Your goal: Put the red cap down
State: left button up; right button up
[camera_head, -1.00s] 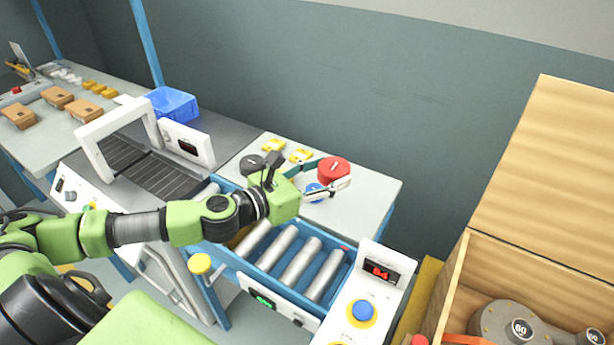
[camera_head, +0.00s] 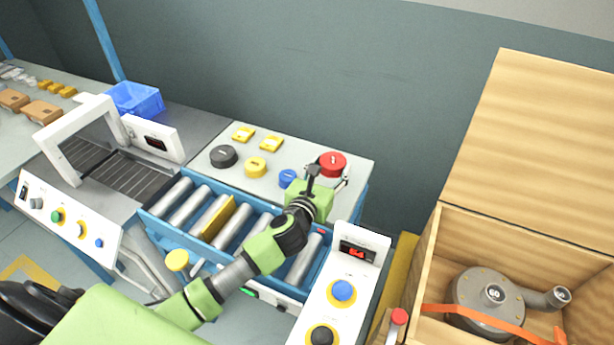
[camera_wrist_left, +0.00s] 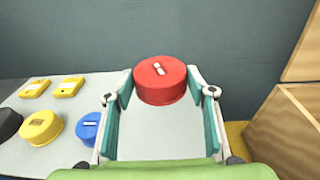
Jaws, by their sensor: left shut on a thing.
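The red cap (camera_head: 331,163) is a short round disc with a small pale mark on top. In the left wrist view the red cap (camera_wrist_left: 160,80) sits between the far ends of the two fingers of my left gripper (camera_wrist_left: 161,92), which is shut on it. In the head view my left gripper (camera_head: 329,178) is over the right end of the pale side table (camera_head: 352,180). I cannot tell whether the cap touches the tabletop. My right gripper is not in view.
A blue cap (camera_head: 288,178), a yellow cap (camera_head: 255,167) and a black cap (camera_head: 223,156) stand on the table, left of the gripper. Two yellow blocks (camera_head: 271,143) lie behind them. The roller conveyor (camera_head: 180,214) runs in front. An open wooden crate (camera_head: 450,225) stands at right.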

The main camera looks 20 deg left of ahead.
pick_arm(q)
notch_tip(320, 180, down, 4)
jog(key=shift+r+b, duration=0.1)
jog(key=shift+b, duration=0.35)
jog(key=shift+f+b, duration=0.65)
jog(key=shift+f, duration=1.1)
jog(key=shift+f, duration=0.2)
jog(key=o, duration=0.9)
